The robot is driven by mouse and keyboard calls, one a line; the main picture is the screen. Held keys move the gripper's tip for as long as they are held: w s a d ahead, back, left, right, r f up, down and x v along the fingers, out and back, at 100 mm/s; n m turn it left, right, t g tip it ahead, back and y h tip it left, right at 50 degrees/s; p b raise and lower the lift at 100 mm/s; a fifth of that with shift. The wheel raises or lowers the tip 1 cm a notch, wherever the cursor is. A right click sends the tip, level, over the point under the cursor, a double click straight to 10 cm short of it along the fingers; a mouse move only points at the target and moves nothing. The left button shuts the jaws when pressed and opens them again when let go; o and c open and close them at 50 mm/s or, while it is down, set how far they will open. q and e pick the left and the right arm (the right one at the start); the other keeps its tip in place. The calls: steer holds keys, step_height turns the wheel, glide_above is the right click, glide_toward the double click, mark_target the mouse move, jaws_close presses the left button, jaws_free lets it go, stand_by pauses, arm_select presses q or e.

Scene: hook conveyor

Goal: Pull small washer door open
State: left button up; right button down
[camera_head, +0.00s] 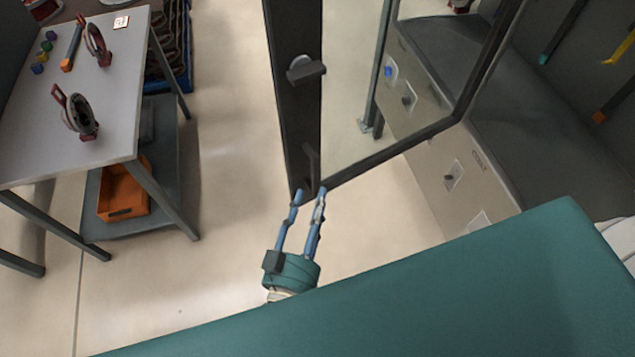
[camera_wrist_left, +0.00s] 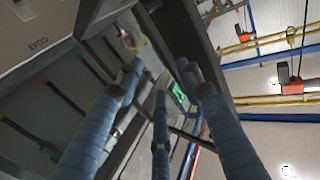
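The small washer door is a glass pane in a dark frame (camera_head: 296,120). In the head view it stands swung out from the machine front, with floor visible through the glass. A dark upright handle (camera_head: 312,165) sits low on its near edge. My left gripper (camera_head: 309,191) has blue fingers at the lower corner of the door, just below and around the handle's end. The fingers are spread apart; I cannot tell if they touch the door. In the left wrist view the blue fingers (camera_wrist_left: 160,85) are apart with the dark frame (camera_wrist_left: 185,45) close beyond. My right gripper is not in view.
A grey machine (camera_head: 520,145) with knobs on its front stands at the right. A teal surface (camera_head: 400,290) fills the bottom. A grey table (camera_head: 40,130) with tools stands left, an orange bin (camera_head: 122,200) on its shelf. The floor between is clear.

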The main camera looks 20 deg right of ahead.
arm_select(q)
steer(key=v, duration=0.4)
steer(key=shift+s, duration=0.3)
steer(key=s+a+f+g+y+b, duration=0.2)
steer(key=a+f, duration=0.2)
steer(key=f, duration=0.8)
steer(key=s+a+f+n+g+y+b, duration=0.15)
steer(key=a+f, duration=0.25)
steer(key=f, duration=0.9)
steer(key=s+a+f+m+g+y+b, duration=0.1)
steer(key=s+a+f+g+y, duration=0.3)
steer(key=f, duration=0.8)
steer(key=s+a+f+n+g+y+b, duration=0.2)
steer(key=s+a+f+g, duration=0.4)
steer(key=s+a+f, duration=1.3)
step_height(320, 180, down, 3)
steer(key=shift+s+a+n+b, duration=0.45)
steer(key=shift+n+b, duration=0.4)
steer(key=shift+b, duration=0.35)
steer(key=shift+w+g, duration=0.15)
steer(key=shift+g, duration=0.1)
